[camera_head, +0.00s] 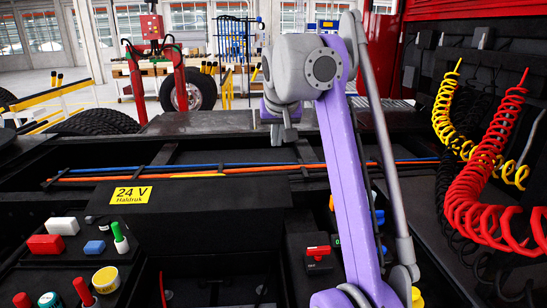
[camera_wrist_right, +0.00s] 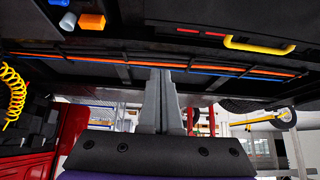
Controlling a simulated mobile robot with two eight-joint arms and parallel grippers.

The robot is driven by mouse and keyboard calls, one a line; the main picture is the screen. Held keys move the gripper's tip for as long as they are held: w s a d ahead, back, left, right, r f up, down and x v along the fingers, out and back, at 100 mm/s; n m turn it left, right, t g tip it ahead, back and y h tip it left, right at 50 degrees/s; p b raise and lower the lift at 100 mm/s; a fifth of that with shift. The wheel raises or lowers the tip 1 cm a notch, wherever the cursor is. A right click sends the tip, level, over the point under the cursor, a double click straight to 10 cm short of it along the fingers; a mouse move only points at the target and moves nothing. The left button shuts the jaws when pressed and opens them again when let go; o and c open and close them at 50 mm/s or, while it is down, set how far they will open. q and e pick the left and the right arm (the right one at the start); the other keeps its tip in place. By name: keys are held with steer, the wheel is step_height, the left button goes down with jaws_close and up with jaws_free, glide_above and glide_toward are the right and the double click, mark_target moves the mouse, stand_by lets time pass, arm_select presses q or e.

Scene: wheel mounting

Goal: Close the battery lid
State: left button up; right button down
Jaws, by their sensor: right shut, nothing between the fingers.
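A black panel (camera_head: 225,215), which looks like the battery lid, carries a yellow "24 V" label (camera_head: 130,195). It lies left of centre in the head view; its angle is hard to tell. A yellow strip (camera_head: 197,176) shows along its far edge. In the right wrist view a yellow handle (camera_wrist_right: 258,45) sits on a dark panel at upper right. My right gripper (camera_head: 288,132) is beyond and right of the panel, apart from it. Its fingers are together and empty, and they also show in the right wrist view (camera_wrist_right: 165,73). My left gripper is out of view.
Blue and orange lines (camera_head: 270,168) run across behind the panel. Coiled red (camera_head: 485,165) and yellow (camera_head: 445,110) hoses hang at right. A tray at lower left holds a red block (camera_head: 46,244) and other small parts. A red switch (camera_head: 318,254) is right of the panel.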

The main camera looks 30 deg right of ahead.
mark_target(276, 175)
steer(key=shift+w+d+f, duration=0.15)
steer(key=shift+w+f, duration=0.1)
steer(key=shift+f, duration=0.45)
steer(key=f, duration=0.2)
steer(key=w+f, duration=0.1)
steer(key=f, duration=0.2)
steer(key=f+b, duration=0.1)
steer(key=f, duration=0.1)
steer(key=shift+w+d+f, duration=0.25)
steer(key=shift+w+d, duration=0.05)
steer(key=shift+s+a, duration=0.1)
steer(key=shift+s, duration=0.35)
steer(key=shift+w+f, duration=0.1)
steer(key=shift+w, duration=0.2)
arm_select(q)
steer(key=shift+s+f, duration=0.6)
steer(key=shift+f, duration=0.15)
arm_select(e)
steer(key=shift+s, duration=0.15)
